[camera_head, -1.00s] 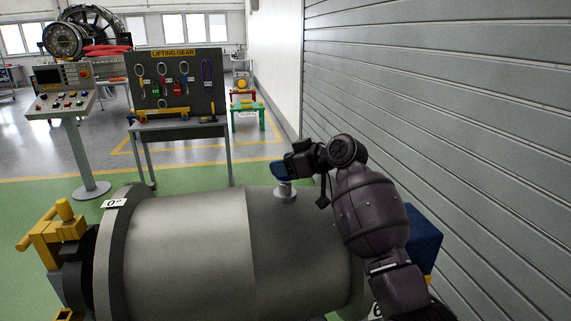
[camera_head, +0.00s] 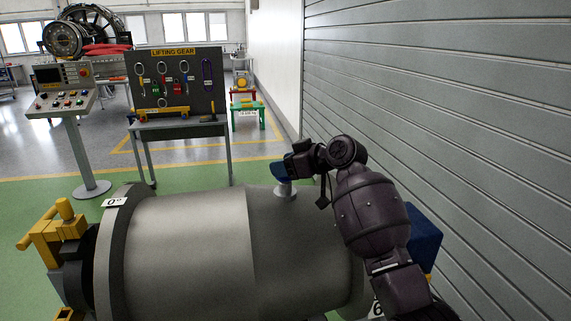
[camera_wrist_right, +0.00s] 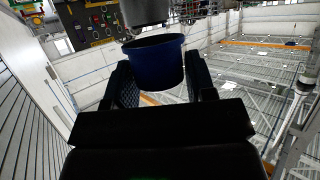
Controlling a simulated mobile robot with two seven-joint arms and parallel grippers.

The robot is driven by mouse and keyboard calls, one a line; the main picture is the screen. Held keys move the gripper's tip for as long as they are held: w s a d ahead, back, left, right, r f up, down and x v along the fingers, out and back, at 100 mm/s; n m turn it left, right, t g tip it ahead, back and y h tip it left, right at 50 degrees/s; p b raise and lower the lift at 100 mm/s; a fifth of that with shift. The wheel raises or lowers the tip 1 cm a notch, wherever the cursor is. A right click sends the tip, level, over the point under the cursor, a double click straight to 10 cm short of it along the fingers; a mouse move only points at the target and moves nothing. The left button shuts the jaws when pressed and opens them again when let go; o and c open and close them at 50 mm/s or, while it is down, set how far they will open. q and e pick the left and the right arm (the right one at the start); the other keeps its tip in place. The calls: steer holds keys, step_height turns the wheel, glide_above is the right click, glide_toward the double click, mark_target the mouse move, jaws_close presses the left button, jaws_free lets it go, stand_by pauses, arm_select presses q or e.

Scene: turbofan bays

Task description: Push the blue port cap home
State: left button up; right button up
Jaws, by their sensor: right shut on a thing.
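The blue port cap (camera_head: 280,170) is at the top of a short grey port (camera_head: 285,189) that stands up from the large grey engine casing (camera_head: 195,250). My right gripper (camera_head: 288,166) reaches in from the right and is shut on the cap. In the right wrist view the cap (camera_wrist_right: 155,62) sits between the two dark fingers of the gripper (camera_wrist_right: 158,85), with the grey port end (camera_wrist_right: 145,12) right by its rim. I cannot tell how far the cap is seated. My left gripper is not in view.
A grey shutter wall (camera_head: 450,120) runs close along the right. A yellow fixture (camera_head: 55,235) is at the casing's left end, and a blue box (camera_head: 424,238) is behind my arm. A lifting gear board (camera_head: 177,85) and a control console (camera_head: 65,95) stand beyond green floor.

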steer(key=shift+f+b, duration=0.6)
steer(key=shift+f, duration=0.7)
steer(key=o, duration=1)
steer(key=shift+c, duration=0.2)
steer(key=shift+f, duration=0.1)
steer(key=shift+d, duration=0.1)
steer(key=v, duration=1.1)
